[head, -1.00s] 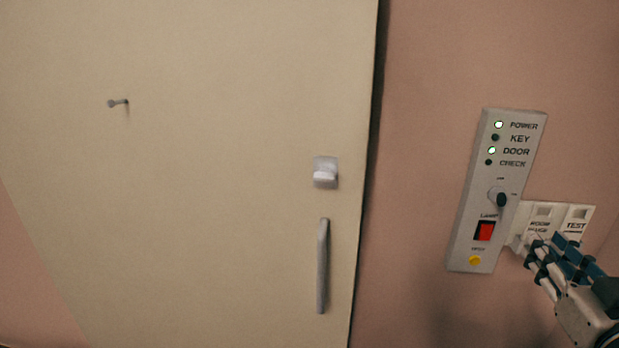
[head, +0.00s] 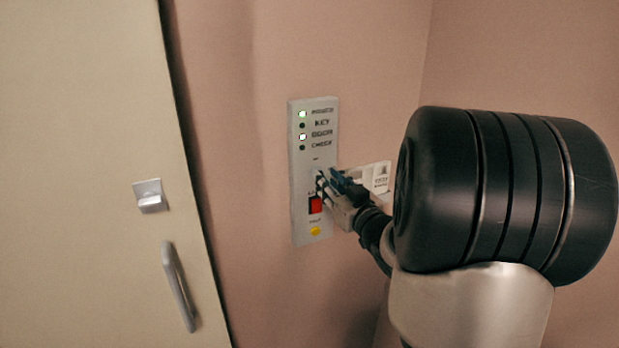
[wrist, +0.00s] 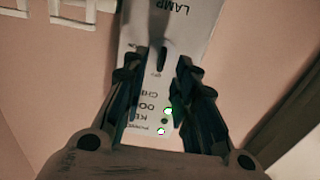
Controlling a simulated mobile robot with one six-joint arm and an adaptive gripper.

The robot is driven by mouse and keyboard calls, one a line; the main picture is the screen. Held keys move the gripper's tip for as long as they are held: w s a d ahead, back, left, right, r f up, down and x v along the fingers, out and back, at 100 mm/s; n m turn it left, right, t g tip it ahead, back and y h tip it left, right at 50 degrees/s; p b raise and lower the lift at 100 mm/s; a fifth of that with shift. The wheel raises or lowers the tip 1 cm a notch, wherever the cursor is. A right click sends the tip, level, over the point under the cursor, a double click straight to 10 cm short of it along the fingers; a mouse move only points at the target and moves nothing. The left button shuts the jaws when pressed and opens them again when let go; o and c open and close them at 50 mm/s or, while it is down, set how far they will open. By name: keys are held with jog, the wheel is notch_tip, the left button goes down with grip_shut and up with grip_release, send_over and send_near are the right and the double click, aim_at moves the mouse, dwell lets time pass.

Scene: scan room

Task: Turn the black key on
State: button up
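The grey-white control panel (head: 301,222) is on the pink wall right of the door. Its POWER and DOOR lights are lit; KEY and CHECK are dark. My gripper (head: 324,181) is at the panel above the red lamp switch (head: 315,204) and hides the key in the head view. In the wrist view, the panel appears upside down and the black key (wrist: 162,55) shows between the fingertips of my gripper (wrist: 163,60). The fingers are apart, with a gap on both sides of the key. Whether the tips reach the key's depth is hard to tell.
A yellow button (head: 315,231) is below the red switch. A white holder with labelled slots (head: 380,178) is on the wall right of the panel, partly behind my gripper. The beige door (head: 80,150) with a latch (head: 150,196) and handle (head: 178,287) is at the left.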

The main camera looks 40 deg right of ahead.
jog(key=shift+x, duration=1.65)
grip_shut()
